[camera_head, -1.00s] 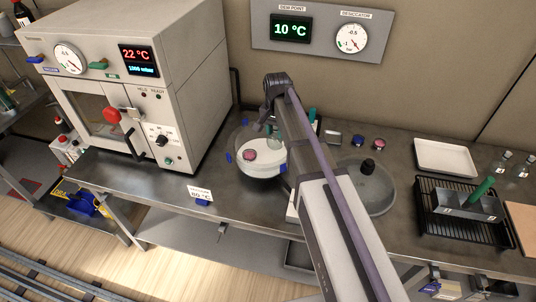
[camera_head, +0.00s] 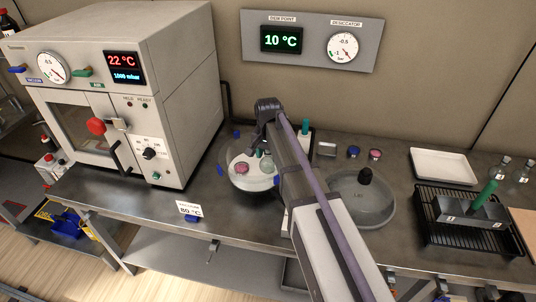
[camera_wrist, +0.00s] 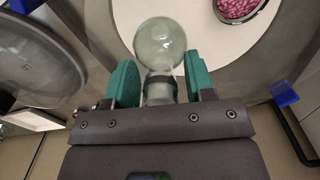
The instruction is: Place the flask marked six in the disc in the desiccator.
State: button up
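A clear round-bodied flask (camera_wrist: 160,45) with a dark band on its neck is between the green fingers of my gripper (camera_wrist: 162,75) in the wrist view. A narrow gap shows on each side of the neck, so the fingers look open around it. No number is readable on the flask. In the head view my gripper (camera_head: 262,156) is low over the white disc (camera_head: 243,182) inside the desiccator (camera_head: 236,192), with the flask (camera_head: 267,164) at the disc's right part. My arm hides part of the desiccator. Whether the flask is fully seated cannot be told.
A pink-filled vessel (camera_head: 241,168) sits on the disc's left. The desiccator lid (camera_head: 375,212) with a black knob (camera_head: 365,176) lies to the right. A vacuum oven (camera_head: 120,90) stands left. A black rack (camera_head: 460,235) and white tray (camera_head: 443,166) are at right.

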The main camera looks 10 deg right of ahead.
jog(key=shift+o, duration=0.5)
notch_tip(320, 180, up, 13)
jog(key=p, duration=1.3)
jog(key=s+f+n+b, duration=0.2)
jog(key=s+n, duration=0.4)
jog(key=s, duration=1.5)
jog(key=shift+s+f+n, duration=0.25)
jog(key=shift+s+n, duration=0.1)
jog(key=shift+n, duration=0.05)
